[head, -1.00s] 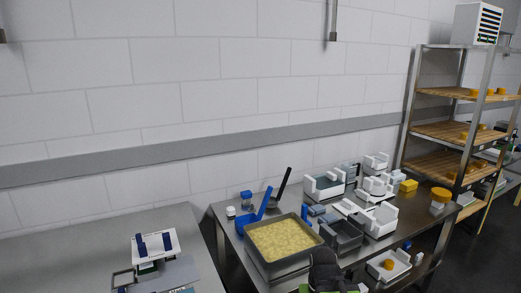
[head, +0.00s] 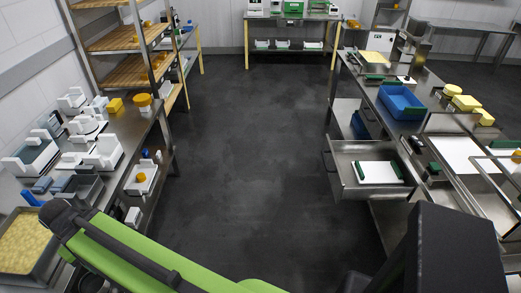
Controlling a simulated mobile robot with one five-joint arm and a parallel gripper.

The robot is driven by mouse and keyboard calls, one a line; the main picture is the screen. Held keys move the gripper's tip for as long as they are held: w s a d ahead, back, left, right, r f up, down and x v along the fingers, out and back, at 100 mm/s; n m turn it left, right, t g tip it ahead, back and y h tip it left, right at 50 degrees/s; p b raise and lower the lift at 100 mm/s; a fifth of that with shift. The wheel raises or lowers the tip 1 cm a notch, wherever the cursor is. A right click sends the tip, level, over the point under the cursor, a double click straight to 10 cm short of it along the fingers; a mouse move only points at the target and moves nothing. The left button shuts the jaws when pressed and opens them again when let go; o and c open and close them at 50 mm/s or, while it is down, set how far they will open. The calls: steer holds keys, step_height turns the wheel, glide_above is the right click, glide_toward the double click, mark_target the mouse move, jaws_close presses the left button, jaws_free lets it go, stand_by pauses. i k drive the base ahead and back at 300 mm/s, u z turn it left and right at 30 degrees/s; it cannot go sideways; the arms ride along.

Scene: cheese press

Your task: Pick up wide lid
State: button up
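Several white press parts stand on the left steel table, among them a stepped white piece with a round top (head: 84,125), a white piece nearer the front (head: 104,151) and a larger white box-like piece at the left (head: 30,155). I cannot tell which of them, if any, is the wide lid. My green arm crosses the bottom left of the picture, its dark end beside the curd pan. No gripper fingers can be made out, so I cannot see whether my gripper holds anything.
The curd pan (head: 20,245) is at the left table's near end. A shelf rack (head: 125,40) stands behind that table. Dark floor (head: 245,130) is clear between the tables. An open drawer (head: 365,165) juts from the right table, which holds a blue bin (head: 401,102).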

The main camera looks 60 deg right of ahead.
mark_target(367, 174)
steer(key=u, duration=0.15)
steer(key=k, duration=0.5)
steer(key=z, duration=3.35)
steer(key=k, duration=0.45)
steer(key=u, duration=0.55)
